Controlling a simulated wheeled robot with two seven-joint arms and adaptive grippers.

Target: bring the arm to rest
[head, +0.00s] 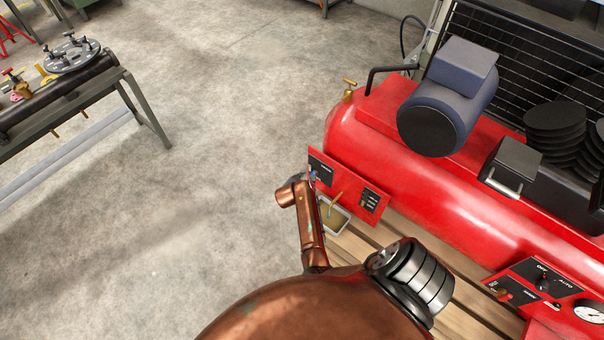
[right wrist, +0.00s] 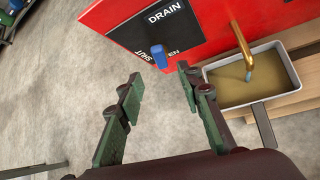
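My right arm (head: 312,235), copper-coloured, reaches from the bottom of the head view to the near end of a red compressor (head: 400,165). My right gripper (right wrist: 159,84) has two dark green fingers, which stand apart with nothing between them. A small blue lever (right wrist: 159,56) on the black drain label (right wrist: 155,22) lies just beyond the fingertips, in line with the gap; I see no contact. In the head view the gripper is mostly hidden behind the wrist. My left gripper is not in view.
A grey tray (right wrist: 277,91) of yellowish liquid sits under a brass pipe (right wrist: 241,42), close right of the fingers. A control panel (head: 545,283) is at lower right. A bench (head: 70,100) with fittings stands far left. Open concrete floor lies between.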

